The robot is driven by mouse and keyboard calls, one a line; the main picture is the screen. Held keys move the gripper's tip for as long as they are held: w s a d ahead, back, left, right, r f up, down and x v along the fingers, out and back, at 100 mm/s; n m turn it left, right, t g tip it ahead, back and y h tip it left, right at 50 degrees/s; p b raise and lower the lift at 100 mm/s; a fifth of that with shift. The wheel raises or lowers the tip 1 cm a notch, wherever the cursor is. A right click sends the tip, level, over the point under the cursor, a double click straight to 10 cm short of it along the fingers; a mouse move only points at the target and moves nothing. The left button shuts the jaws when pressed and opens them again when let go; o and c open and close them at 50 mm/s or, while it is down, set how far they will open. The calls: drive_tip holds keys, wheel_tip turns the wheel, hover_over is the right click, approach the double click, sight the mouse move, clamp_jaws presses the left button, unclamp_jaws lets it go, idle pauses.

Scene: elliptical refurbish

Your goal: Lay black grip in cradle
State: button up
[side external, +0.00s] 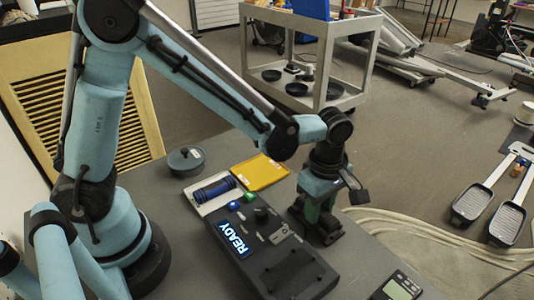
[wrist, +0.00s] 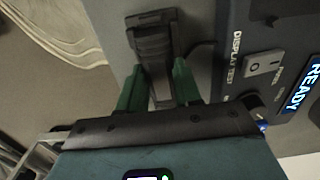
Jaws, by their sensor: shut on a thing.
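My gripper (side external: 318,215) points down at the table, right of the console. In the wrist view its two green fingers (wrist: 158,88) are shut on a dark piece, which I take as the black grip (wrist: 162,84). A wider black ribbed block (wrist: 150,20) shows just beyond the fingertips. I cannot tell whether it is part of the grip or the cradle. In the side view a dark block (side external: 329,233) stands low at the fingers, close to the tabletop. The fingers partly hide where the pieces meet.
The black console (side external: 285,268) with a lit READY display stands left of the gripper. A blue ribbed cylinder (side external: 214,190) lies in a white tray beside a yellow tray (side external: 260,172). A lidded grey pot (side external: 186,160) is farther left. A meter (side external: 400,288) lies at the front right.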

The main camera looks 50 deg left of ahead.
drive_tip(key=shift+f, duration=0.4)
idle(0.4)
drive_tip(key=o, duration=1.1)
drive_tip(key=shift+o, duration=0.2)
wheel_tip(320, 180, up, 12)
